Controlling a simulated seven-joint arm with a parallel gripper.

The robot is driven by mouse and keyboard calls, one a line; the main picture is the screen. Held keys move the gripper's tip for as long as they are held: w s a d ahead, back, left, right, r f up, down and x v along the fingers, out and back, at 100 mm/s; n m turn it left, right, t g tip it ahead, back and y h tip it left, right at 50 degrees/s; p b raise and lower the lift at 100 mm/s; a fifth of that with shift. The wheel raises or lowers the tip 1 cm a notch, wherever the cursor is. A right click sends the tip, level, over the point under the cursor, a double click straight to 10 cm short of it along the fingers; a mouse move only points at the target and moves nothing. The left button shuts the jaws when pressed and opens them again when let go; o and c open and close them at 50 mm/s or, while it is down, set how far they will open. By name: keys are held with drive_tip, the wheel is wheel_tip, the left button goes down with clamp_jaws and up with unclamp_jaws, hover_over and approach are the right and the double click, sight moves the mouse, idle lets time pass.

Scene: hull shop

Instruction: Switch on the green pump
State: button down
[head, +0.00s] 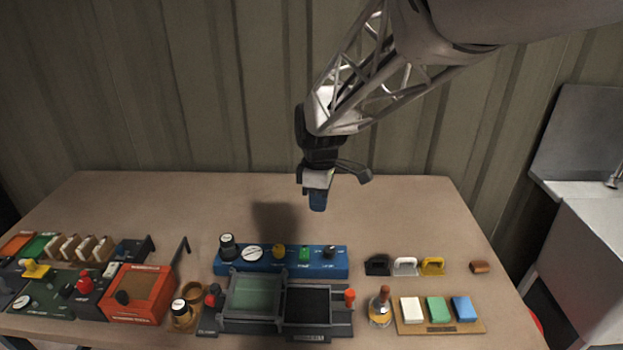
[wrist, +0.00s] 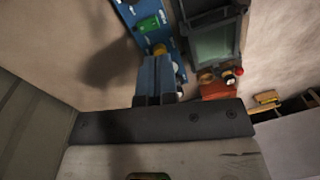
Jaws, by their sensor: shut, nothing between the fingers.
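The blue panel (head: 232,267) lies on the table and carries a row of controls. Its green control (head: 304,253) is right of the yellow one (head: 279,251) and left of a black one (head: 329,252). The labels are too small to read. The green control also shows in the wrist view (wrist: 148,24); its switch position cannot be told. My gripper (head: 317,206), with blue fingers, is shut and empty, pointing down above the table behind the panel. In the wrist view its fingers (wrist: 157,72) overlap part of the panel but appear apart from it.
In front of the panel is a dark tray unit with a green compartment (head: 254,295). An orange-red box (head: 152,287) and a switch board stand left. Black, white and yellow handles (head: 432,266) and colored blocks (head: 438,310) lie right. The table behind the panel is clear.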

sight(304, 254)
drive_tip(key=shift+w+a+f+n, duration=0.5)
drive_tip(key=shift+w+a+f, duration=0.15)
drive_tip(key=shift+a, duration=0.25)
drive_tip(key=shift+w+a+f+n, duration=0.5)
drive_tip(key=shift+w+a, duration=0.2)
drive_tip(key=shift+a, duration=0.2)
drive_tip(key=shift+f, duration=0.15)
drive_tip(key=f, duration=0.4)
drive_tip(key=s+f, duration=0.1)
drive_tip(key=f, duration=0.4)
drive_tip(key=s+f, duration=0.1)
drive_tip(key=f, duration=0.3)
drive_tip(key=shift+f, duration=0.25)
drive_tip(key=shift+s+f, duration=0.1)
drive_tip(key=shift+f, duration=0.15)
drive_tip(key=shift+w+r, duration=0.15)
drive_tip(key=shift+w, duration=0.15)
drive_tip(key=shift+w+r, duration=0.15)
drive_tip(key=shift+w, duration=0.3)
drive_tip(key=shift+r, duration=0.25)
